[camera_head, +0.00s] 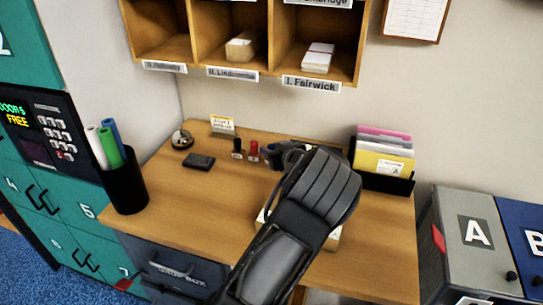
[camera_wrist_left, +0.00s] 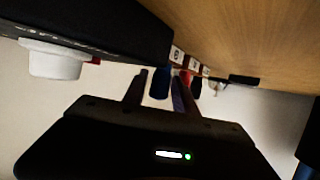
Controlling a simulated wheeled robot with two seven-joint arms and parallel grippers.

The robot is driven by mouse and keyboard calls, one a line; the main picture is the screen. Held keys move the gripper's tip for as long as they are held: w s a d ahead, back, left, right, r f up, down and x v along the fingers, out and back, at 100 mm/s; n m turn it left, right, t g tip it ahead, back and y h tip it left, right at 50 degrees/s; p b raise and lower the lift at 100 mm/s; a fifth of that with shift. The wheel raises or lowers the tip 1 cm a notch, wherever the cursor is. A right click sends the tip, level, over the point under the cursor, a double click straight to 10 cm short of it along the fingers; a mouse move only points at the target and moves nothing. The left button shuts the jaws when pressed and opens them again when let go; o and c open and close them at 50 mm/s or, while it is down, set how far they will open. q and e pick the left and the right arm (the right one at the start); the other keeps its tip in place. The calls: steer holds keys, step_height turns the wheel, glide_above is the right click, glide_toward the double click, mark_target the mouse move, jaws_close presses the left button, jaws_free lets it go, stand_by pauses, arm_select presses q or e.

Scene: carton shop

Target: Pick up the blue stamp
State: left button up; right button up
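The blue stamp (camera_wrist_left: 160,83) shows in the left wrist view, where the picture is upside down and its blue handle hangs below the desk surface. My left gripper (camera_wrist_left: 158,76) is open, one finger on each side of the blue handle. I see gaps beside the handle; I cannot tell how deep it sits between the fingers. In the head view my left gripper (camera_head: 273,154) reaches the back of the desk, just right of the red stamp (camera_head: 253,149), and mostly hides the blue stamp. The right gripper is out of view.
A black stamp (camera_head: 238,148) stands left of the red stamp. A black ink pad (camera_head: 199,161), a bell (camera_head: 182,139) and a small card (camera_head: 222,125) are on the desk (camera_head: 185,200). A folder holder (camera_head: 384,179) stands to the right. A pen cup (camera_head: 126,188) is at left.

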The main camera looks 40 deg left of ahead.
mark_target(271, 146)
arm_select(q)
jaws_close()
stand_by(0.4)
steer(key=shift+r, duration=0.1)
stand_by(0.3)
steer(key=shift+s+r+b, duration=0.15)
steer(key=shift+r+b, duration=0.05)
steer(key=shift+b, duration=0.45)
step_height(271, 146, up, 6)
steer(key=shift+r+b, duration=0.15)
steer(key=shift+b, duration=0.75)
steer(key=s+d+b, duration=0.1)
steer(key=s+d, duration=0.2)
steer(key=s, duration=0.6)
steer(key=s+d+b, duration=0.1)
steer(key=s+d, duration=0.2)
steer(key=s, duration=0.6)
steer(key=shift+s+d, duration=0.3)
steer(key=shift+s, duration=0.05)
steer(key=shift+r, duration=0.1)
